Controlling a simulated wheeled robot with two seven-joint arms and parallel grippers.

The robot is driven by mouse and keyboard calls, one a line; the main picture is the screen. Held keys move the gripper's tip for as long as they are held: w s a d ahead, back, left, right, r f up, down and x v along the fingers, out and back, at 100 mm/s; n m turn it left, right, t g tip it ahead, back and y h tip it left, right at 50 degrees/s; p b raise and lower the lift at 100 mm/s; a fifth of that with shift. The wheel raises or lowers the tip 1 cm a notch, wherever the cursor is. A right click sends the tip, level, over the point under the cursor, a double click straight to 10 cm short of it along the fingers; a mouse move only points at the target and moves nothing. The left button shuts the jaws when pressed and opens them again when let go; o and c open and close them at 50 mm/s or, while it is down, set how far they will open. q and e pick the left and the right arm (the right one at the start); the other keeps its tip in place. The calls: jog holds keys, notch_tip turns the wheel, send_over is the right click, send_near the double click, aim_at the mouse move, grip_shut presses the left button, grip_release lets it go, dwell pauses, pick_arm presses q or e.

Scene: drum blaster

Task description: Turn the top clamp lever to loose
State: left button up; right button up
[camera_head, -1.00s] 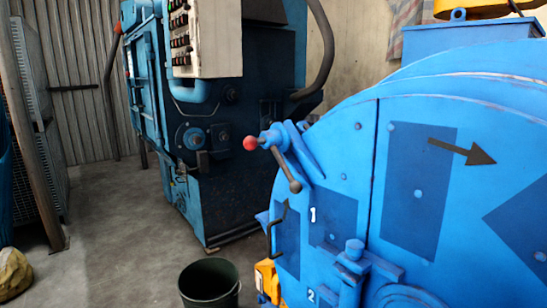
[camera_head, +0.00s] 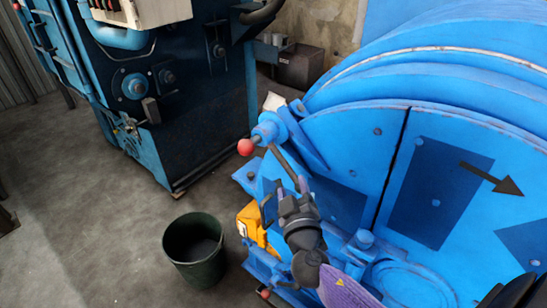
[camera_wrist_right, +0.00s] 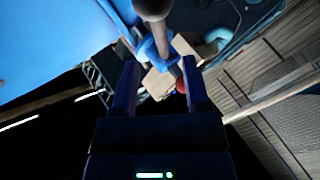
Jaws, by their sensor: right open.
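The top clamp lever (camera_head: 281,158) is on the upper left rim of the blue drum machine (camera_head: 345,135). It has a blue hub, a red ball (camera_head: 245,147) on a short arm and a longer dark bar slanting down right. My right gripper (camera_head: 290,190) is at the lower end of this bar, covering its tip. In the right wrist view, the open fingers (camera_wrist_right: 160,70) point toward the lever. The bar's dark knob (camera_wrist_right: 153,9) shows beyond the fingertips, and the red ball (camera_wrist_right: 181,85) shows near the right finger. I cannot tell whether they touch. My left gripper is out of view.
A dark green bucket (camera_head: 194,250) stands on the floor left of the drum. A yellow part (camera_head: 251,226) is at the drum's lower left. A larger blue machine (camera_head: 170,100) stands behind. The grey floor at left is open.

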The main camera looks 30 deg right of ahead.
aim_at(288, 171)
jog(key=x, duration=0.7)
jog(key=shift+w+d+f, duration=0.1)
jog(key=shift+w, duration=0.05)
grip_shut()
dwell(0.7)
dwell(0.4)
